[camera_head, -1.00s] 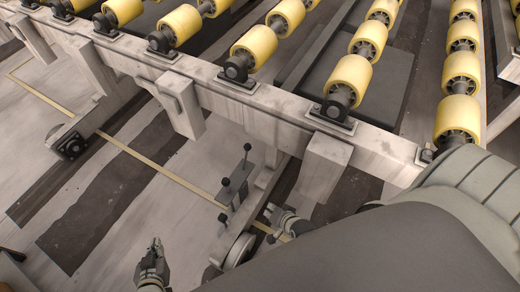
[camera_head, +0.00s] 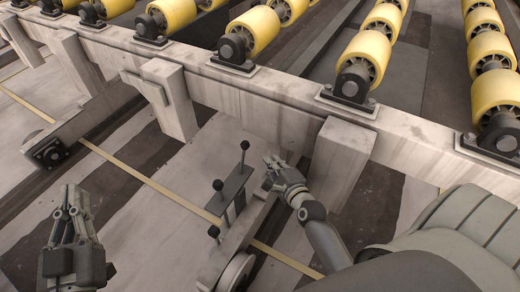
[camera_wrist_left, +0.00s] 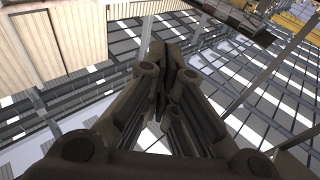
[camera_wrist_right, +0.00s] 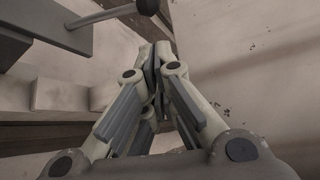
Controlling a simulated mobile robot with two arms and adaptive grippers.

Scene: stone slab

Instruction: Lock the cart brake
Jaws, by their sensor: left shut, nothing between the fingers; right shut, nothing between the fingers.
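The cart (camera_head: 265,105) is a worn whitish metal frame carrying yellow rollers. Its apparent brake is a dark grey lever plate (camera_head: 233,187) with black ball-tipped handles (camera_head: 244,146), low in front of the frame near a wheel (camera_head: 236,272). In the right wrist view a grey bar (camera_wrist_right: 60,28) and a black ball knob (camera_wrist_right: 147,6) show at upper left. My right gripper (camera_head: 270,164) is shut and empty, just right of the upper ball handle; I cannot tell whether they touch. My left gripper (camera_head: 68,200) is shut and empty at lower left, well away from the levers.
A frame leg (camera_head: 342,160) stands close to the right of my right gripper, and another leg (camera_head: 170,100) stands to the left. A second wheel (camera_head: 48,152) is at far left. A yellow line (camera_head: 150,182) crosses the floor. The floor between my grippers is mostly clear.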

